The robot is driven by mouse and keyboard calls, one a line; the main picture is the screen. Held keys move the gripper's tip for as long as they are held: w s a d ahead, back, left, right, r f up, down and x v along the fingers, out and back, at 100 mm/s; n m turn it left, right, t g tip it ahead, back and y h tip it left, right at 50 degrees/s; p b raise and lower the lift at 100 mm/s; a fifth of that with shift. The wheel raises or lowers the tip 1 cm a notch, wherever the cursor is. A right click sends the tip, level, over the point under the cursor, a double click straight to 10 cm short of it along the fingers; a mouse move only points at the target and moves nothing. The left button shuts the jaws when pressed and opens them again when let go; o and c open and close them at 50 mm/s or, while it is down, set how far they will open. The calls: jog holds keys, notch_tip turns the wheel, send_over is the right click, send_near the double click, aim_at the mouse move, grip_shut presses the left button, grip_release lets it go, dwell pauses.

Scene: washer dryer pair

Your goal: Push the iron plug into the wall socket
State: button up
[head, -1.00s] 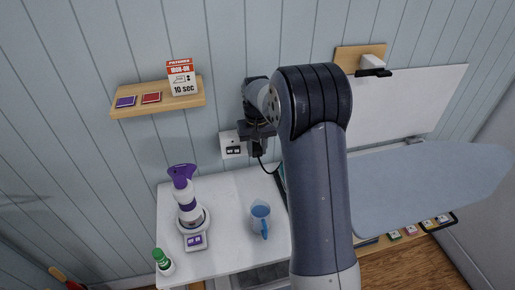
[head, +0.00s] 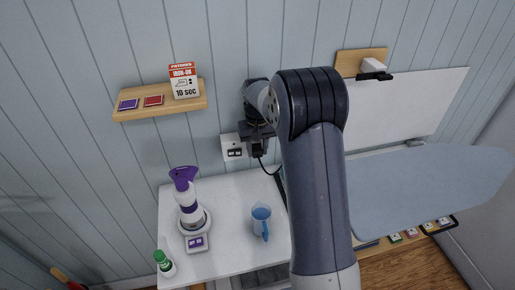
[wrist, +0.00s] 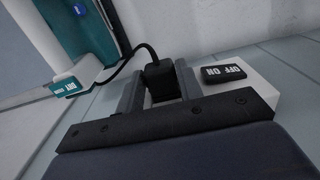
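My gripper (head: 257,140) is at the wall, at the right part of the white wall socket (head: 233,152). In the wrist view its two fingers (wrist: 158,92) stand on either side of the black iron plug (wrist: 160,76) and are shut on it. A black cable runs from the plug to the left. The socket's white plate with its OFF ON switch (wrist: 224,72) shows just right of the fingers. The plug's front and the socket holes are hidden, so I cannot tell whether the plug is in. In the head view the plug is a small dark shape under the gripper.
A white table (head: 225,190) below holds a purple-and-white steamer (head: 188,200), a blue jug (head: 261,220) and a green-capped bottle (head: 165,263). A wooden shelf (head: 160,108) is up left. The ironing board (head: 430,185) lies to the right. The wall left of the socket is free.

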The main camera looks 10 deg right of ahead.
jog(key=o, duration=0.4)
jog(key=shift+r, duration=0.1)
notch_tip(320, 180, up, 11)
jog(key=shift+f+b, duration=0.2)
jog(key=shift+b, duration=0.65)
notch_tip(320, 180, down, 11)
jog(key=shift+r+p, duration=0.1)
jog(key=shift+p, duration=0.8)
jog(key=shift+s, duration=0.15)
